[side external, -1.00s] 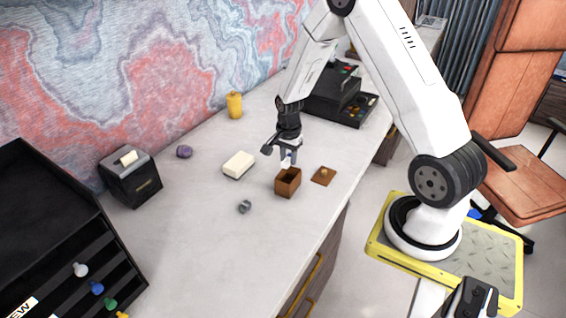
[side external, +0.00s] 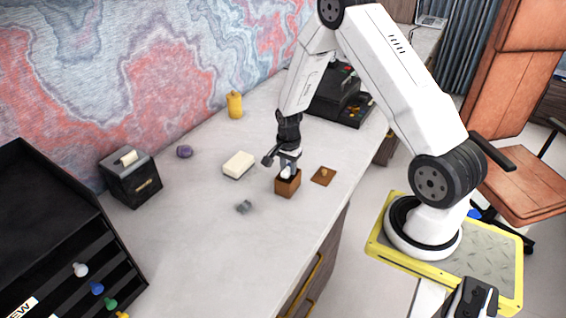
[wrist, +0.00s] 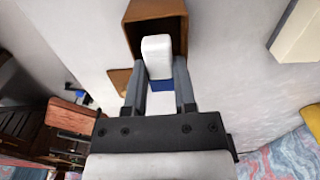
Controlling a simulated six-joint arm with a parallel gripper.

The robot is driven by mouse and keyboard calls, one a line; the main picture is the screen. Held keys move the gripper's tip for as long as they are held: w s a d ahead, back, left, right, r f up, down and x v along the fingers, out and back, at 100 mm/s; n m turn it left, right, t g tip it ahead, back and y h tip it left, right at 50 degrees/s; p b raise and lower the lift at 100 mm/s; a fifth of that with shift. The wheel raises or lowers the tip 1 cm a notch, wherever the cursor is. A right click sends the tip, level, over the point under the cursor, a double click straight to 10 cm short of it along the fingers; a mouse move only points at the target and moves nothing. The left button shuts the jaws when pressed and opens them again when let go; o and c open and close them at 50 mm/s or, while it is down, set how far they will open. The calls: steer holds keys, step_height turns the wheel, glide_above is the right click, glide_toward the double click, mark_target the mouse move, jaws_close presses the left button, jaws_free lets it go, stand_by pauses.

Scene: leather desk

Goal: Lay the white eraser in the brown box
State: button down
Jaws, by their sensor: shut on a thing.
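The white eraser (wrist: 157,52), with a blue band at its near end, is between the fingers of my gripper (wrist: 160,66). My gripper (side external: 288,170) is shut on it, low over the small brown box (side external: 287,188). In the side view the eraser is mostly hidden by the fingers, and its lower end is at the box's opening. In the wrist view the open brown box (wrist: 131,38) lies just beyond the eraser, whose end overlaps the opening. I cannot tell how deep the eraser sits inside.
A brown lid with a knob (side external: 323,175) lies right of the box. A white block (side external: 238,165) lies to the left, and a small grey item (side external: 243,207) in front. A yellow bottle (side external: 235,105), purple lump (side external: 184,151) and dark dispenser (side external: 131,180) stand farther off.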

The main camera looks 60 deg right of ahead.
steer(key=shift+c, duration=1.7)
jaws_free()
steer(key=shift+r, duration=0.1)
steer(key=shift+r, duration=3.85)
steer(key=s+a+r+n+t, duration=0.1)
steer(key=s+a+r+n, duration=0.3)
steer(key=a+n, duration=0.4)
steer(key=s+a+r+n+t, duration=0.1)
steer(key=s+a+r+n, duration=0.4)
steer(key=a+n, duration=0.4)
steer(key=shift+s+a+n+t, duration=0.3)
steer(key=shift+s+a, duration=0.1)
steer(key=shift+s, duration=0.2)
